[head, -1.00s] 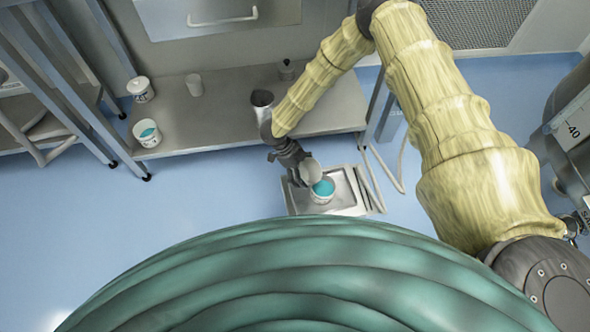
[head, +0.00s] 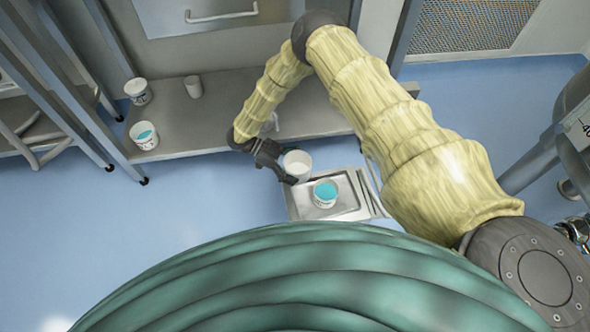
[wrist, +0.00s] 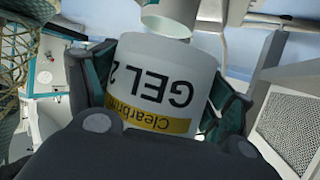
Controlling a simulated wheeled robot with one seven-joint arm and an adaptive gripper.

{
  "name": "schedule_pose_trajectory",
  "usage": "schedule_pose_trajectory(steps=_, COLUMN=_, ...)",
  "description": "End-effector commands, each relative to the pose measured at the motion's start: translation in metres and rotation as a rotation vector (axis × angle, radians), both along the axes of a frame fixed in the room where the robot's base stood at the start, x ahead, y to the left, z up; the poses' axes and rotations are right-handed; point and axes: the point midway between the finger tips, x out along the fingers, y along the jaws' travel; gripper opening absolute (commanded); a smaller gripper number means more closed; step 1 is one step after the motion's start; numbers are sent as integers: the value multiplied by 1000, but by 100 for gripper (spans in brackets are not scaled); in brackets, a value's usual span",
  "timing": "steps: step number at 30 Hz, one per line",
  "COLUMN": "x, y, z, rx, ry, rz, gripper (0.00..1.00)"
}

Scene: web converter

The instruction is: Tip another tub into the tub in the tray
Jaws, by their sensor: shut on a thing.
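My gripper (head: 283,169) is shut on a white tub (head: 297,160). The held tub is close to upright, its open mouth facing up, and its visible inside looks white. In the wrist view the held tub (wrist: 165,85) sits between both fingers, with "GEL 2" and a yellow band on its side. The tub in the tray (head: 325,193) is white, upright and holds teal gel. It stands in the steel tray (head: 350,205), to the lower right of the held tub and apart from it in the picture.
A metal bench (head: 180,120) runs behind. On it stand a white tub with teal gel (head: 144,135), another labelled tub (head: 138,91) and a grey cup (head: 194,87). Shelf posts stand at left. Blue floor (head: 220,200) is clear left of the tray.

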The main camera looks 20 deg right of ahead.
Motion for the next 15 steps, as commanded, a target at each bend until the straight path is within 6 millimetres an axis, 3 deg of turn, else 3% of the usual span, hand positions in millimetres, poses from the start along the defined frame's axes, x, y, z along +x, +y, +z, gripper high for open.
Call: schedule_pose_trajectory(steps=15, x=0, y=0, z=11, rx=-1, ry=1, rz=0, gripper=53)
